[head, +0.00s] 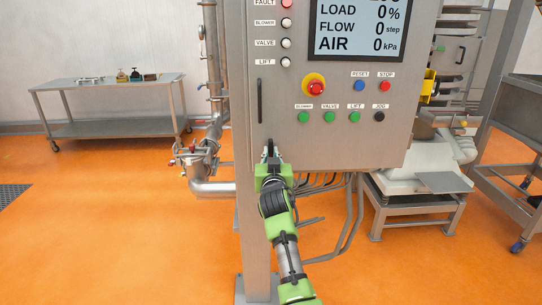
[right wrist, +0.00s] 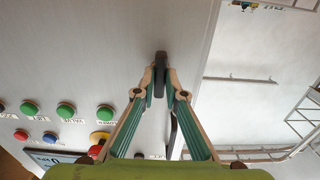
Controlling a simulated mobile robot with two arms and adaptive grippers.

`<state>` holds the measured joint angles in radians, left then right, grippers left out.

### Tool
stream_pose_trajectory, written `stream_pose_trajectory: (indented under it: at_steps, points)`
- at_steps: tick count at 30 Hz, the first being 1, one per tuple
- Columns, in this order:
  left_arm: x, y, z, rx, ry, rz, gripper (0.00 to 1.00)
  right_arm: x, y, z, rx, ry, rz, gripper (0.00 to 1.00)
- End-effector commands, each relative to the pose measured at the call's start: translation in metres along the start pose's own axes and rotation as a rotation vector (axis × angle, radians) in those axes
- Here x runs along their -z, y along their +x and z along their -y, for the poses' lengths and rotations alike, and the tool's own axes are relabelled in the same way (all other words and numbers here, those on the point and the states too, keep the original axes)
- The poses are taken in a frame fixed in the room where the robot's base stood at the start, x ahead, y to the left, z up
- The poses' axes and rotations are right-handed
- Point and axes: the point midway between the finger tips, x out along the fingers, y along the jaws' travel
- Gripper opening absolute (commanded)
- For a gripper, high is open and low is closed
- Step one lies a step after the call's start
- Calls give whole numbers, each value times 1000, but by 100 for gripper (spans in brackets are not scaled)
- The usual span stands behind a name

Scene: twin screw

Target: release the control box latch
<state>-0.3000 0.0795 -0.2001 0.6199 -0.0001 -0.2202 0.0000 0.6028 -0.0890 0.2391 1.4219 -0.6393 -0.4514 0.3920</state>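The grey control box (head: 330,140) hangs on a post and fills the upper middle of the head view. Its small dark latch (right wrist: 160,60) is low on the front near the left edge, below a black bar handle (head: 259,100). My right gripper (head: 269,154) reaches up to the latch from below. In the right wrist view, the two fingertips of this gripper (right wrist: 160,82) close in on both sides of the latch and appear to touch it. The gripper hides most of the latch in the head view. My left gripper is in neither view.
The box front carries a display (head: 357,28), a red emergency button (head: 316,88) and several coloured buttons. Steel pipes (head: 212,150) stand left of the post, and cables hang under the box. A steel table (head: 110,88) is at the far left. Orange floor is open at lower left.

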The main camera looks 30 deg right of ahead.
Motion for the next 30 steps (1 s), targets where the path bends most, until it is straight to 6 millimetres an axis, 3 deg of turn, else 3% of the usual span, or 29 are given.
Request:
stream_pose_trajectory:
  at_steps: [2,14,30]
  points:
    - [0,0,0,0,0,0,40,0,0,0,0,1,1,28]
    - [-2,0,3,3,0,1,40,0,-4,0,0,-1,-1,28]
    - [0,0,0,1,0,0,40,-1,-70,0,1,-1,1,28]
